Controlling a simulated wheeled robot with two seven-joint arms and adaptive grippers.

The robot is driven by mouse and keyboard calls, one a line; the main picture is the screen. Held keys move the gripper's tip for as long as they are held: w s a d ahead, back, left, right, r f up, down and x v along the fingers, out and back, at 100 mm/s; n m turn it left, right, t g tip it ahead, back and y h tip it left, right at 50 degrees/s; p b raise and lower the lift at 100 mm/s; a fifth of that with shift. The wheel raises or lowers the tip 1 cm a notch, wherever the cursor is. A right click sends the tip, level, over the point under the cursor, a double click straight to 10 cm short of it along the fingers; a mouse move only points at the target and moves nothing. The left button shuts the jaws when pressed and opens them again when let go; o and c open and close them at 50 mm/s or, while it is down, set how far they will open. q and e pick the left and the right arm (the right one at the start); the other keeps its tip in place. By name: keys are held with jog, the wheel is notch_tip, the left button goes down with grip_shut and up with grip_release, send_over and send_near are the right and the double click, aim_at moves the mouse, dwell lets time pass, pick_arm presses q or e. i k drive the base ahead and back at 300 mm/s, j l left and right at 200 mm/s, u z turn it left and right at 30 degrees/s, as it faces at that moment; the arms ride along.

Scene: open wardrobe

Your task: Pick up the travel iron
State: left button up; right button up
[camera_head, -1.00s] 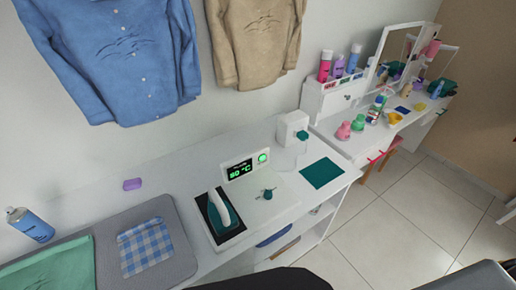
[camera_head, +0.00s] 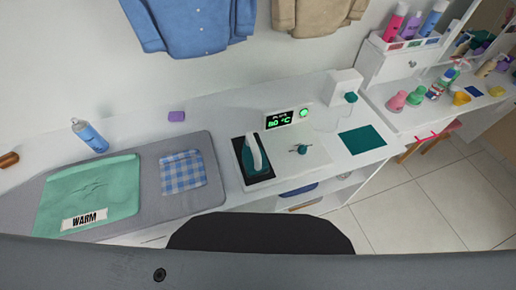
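The travel iron (camera_head: 257,155), teal with a white handle, rests on a black pad of a white station on the counter. A small display (camera_head: 279,120) with green figures stands behind it, and a teal knob (camera_head: 301,149) sits to its right. Neither of my grippers shows in the head view. A dark part of my own body fills the bottom of the picture, and nothing is seen touching the iron.
A grey ironing mat (camera_head: 215,187) with a green cloth (camera_head: 95,192) marked WARM and a checked cloth (camera_head: 182,172) lies left. A blue spray bottle (camera_head: 90,136) stands behind. A teal mat (camera_head: 362,139) lies right. A vanity (camera_head: 407,121) with several bottles is farther right.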

aim_at(256, 163)
jog(key=l+u, duration=0.2)
jog(key=l, duration=0.25)
jog(key=l+u, duration=0.25)
jog(key=l, duration=0.2)
jog(key=l+u, duration=0.2)
jog(key=l, duration=0.2)
jog(key=k+l+u, duration=0.25)
jog(key=l, duration=0.15)
jog(key=l+u, duration=0.2)
jog(key=l, duration=0.25)
jog(key=k+l+u, duration=0.2)
jog(key=l, duration=0.15)
